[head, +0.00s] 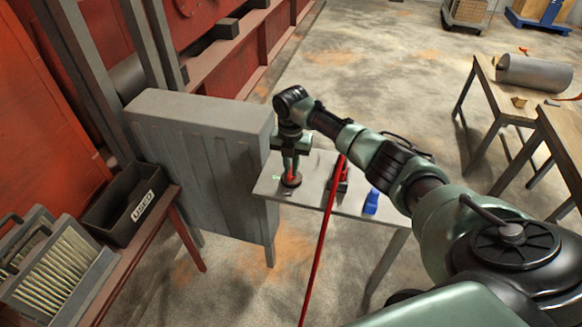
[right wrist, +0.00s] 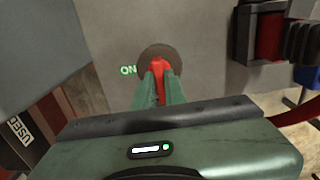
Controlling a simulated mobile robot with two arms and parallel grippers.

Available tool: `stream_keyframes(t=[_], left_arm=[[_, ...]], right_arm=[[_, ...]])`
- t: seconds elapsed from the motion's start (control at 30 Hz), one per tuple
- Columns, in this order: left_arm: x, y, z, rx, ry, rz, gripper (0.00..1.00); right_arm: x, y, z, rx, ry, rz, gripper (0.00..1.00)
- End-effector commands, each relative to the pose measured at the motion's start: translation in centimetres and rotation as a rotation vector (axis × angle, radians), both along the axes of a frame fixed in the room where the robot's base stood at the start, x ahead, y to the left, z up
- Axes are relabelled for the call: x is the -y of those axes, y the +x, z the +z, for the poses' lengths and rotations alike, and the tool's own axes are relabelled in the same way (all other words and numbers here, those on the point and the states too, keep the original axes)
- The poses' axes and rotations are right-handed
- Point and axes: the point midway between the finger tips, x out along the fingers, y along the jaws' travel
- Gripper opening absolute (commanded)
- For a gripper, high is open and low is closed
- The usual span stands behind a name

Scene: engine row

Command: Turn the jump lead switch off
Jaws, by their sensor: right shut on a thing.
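The jump lead switch has a red handle (right wrist: 158,66) standing on a round dark base (right wrist: 176,56). It sits on a small grey table (head: 310,200), near the table's left side, and its base shows there in the head view (head: 291,182). A green glowing "ON" label (right wrist: 128,70) is beside the base. My right gripper (right wrist: 159,88) points down at the switch, its two green fingers shut on the red handle. In the head view the right gripper (head: 291,168) hides part of the handle. My left gripper is not in view.
A red and black clamp (head: 340,182) with a red cable (head: 323,245) and a blue item (head: 371,203) lie on the table to the right. A grey cabinet (head: 215,160) stands close left. A black bin marked USED (head: 124,205) is at left. Workbenches stand right.

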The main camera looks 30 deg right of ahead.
Motion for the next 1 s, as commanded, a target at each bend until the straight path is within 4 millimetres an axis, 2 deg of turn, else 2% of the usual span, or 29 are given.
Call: stream_keyframes(t=[0.37,0.4,0.43,0.47,0.8,1.0], left_arm=[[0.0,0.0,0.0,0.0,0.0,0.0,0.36],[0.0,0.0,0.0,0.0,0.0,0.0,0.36],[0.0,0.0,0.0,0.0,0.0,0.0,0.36],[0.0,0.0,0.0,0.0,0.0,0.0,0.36],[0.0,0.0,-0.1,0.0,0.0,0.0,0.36],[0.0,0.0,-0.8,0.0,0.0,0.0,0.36]], right_arm=[[0.0,0.1,0.2,0.004,0.0,0.006,0.0],[0.0,0.1,0.2,0.004,0.0,0.005,0.22],[0.0,0.1,0.2,0.004,0.0,0.005,0.3],[0.0,0.1,0.2,0.004,0.0,0.005,0.33],[0.0,0.1,0.3,0.003,0.0,0.004,0.33],[0.1,0.1,3.0,0.006,-0.003,0.004,0.33]])
